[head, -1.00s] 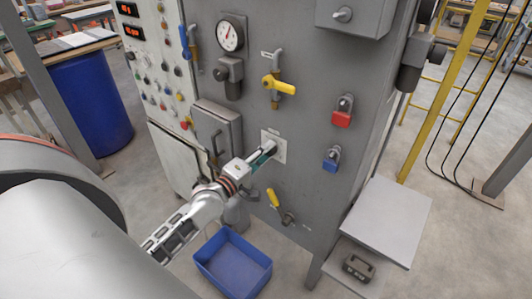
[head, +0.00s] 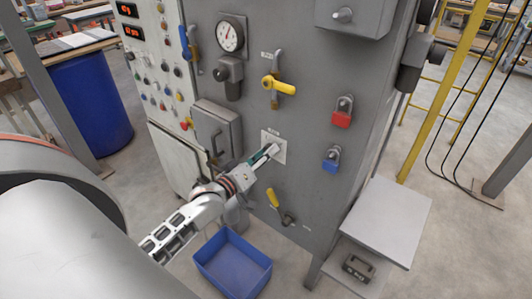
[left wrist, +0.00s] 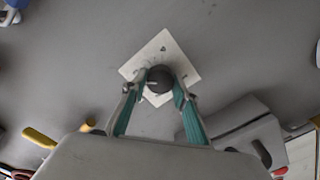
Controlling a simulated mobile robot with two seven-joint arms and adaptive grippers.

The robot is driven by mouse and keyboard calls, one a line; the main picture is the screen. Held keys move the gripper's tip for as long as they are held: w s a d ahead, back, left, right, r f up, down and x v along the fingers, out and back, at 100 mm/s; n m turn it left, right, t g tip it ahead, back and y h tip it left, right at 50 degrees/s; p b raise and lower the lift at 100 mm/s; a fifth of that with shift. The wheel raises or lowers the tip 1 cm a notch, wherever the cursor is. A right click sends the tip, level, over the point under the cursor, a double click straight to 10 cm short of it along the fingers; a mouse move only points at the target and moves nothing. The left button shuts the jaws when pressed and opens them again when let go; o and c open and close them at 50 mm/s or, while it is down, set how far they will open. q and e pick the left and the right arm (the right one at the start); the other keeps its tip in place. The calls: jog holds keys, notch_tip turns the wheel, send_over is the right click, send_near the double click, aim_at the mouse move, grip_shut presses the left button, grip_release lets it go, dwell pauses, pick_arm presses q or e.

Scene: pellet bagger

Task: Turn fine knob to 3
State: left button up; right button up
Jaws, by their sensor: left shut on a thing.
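The fine knob (left wrist: 159,79) is a dark round knob on a pale square plate (left wrist: 182,61), which sits on the grey cabinet front. The plate also shows in the head view (head: 281,146), where the knob is mostly hidden by the gripper. My left gripper (left wrist: 159,88) reaches the panel with its green-padded fingers on either side of the knob, shut on it. It also shows in the head view (head: 265,155). The marks on the plate are too small to read. My right gripper is in neither view.
On the same panel are a yellow-handled valve (head: 279,86) above, another yellow lever (head: 273,198) below, and red (head: 342,117) and blue (head: 331,160) padlocks to the right. A grey box (head: 218,135) juts out on the left. A blue bin (head: 233,265) stands below.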

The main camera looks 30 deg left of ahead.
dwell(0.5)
pick_arm(q)
jog(key=o, duration=1.1)
jog(key=s, duration=1.2)
jog(key=shift+a, duration=0.45)
jog(key=s+d+f+m+g, duration=0.3)
jog(key=s+d+f+m, duration=0.2)
jog(key=f, duration=0.7)
jog(key=s+d+f+m+g, duration=0.4)
jog(key=s+d+f, duration=0.4)
jog(key=d+f, duration=0.3)
jog(key=shift+s+f+m+g+h, duration=0.3)
jog(key=shift+s+f+m+h, duration=0.1)
jog(key=shift+f+m, duration=0.5)
jog(key=c, duration=0.5)
jog(key=shift+a, duration=0.1)
